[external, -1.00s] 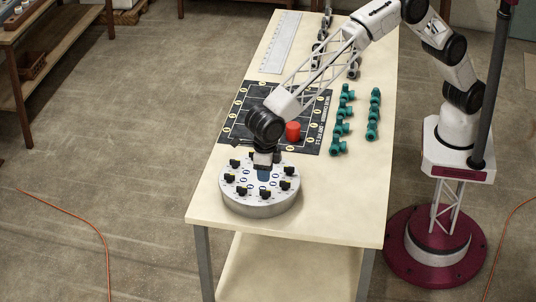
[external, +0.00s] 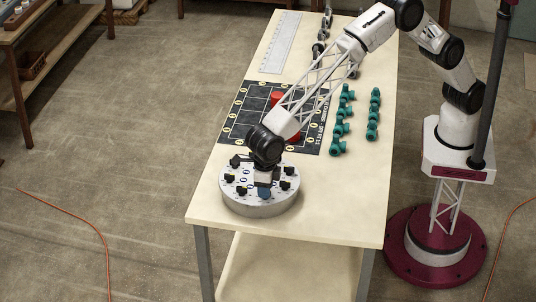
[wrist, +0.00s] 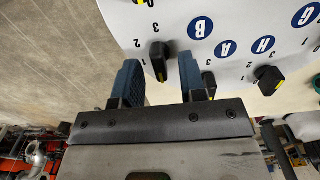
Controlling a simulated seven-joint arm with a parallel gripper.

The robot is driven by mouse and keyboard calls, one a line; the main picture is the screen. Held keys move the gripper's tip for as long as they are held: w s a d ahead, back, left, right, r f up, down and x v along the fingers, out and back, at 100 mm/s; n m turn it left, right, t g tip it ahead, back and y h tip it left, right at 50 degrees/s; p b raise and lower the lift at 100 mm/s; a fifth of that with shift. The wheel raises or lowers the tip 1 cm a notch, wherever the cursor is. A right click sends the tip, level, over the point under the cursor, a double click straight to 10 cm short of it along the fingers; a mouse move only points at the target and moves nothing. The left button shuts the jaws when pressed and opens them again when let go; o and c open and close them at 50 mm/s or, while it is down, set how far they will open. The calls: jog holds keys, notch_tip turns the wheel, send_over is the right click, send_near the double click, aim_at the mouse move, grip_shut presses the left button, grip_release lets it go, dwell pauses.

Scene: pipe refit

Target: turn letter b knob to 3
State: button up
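The round pale dial board (external: 258,208) stands on the near end of the table, with several black knobs around its top. In the wrist view, the black knob (wrist: 158,56) beside the blue letter B (wrist: 200,27) has the numbers 1, 2 and 3 around it. The yellow mark on this knob shows at its lower end in that view. My gripper (wrist: 159,66) is open, with its blue fingers on either side of this knob and visible gaps between. In the external view my gripper (external: 264,192) is low over the board's near part and hides some knobs.
Neighbouring black knobs (wrist: 208,84) and (wrist: 268,78) sit close to my right finger in the wrist view. Behind the board lie a black mat (external: 240,110) with red pieces (external: 278,98), green pipe fittings (external: 338,130) and a ruler (external: 282,42).

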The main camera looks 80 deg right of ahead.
jog(key=shift+f, duration=0.4)
grip_shut()
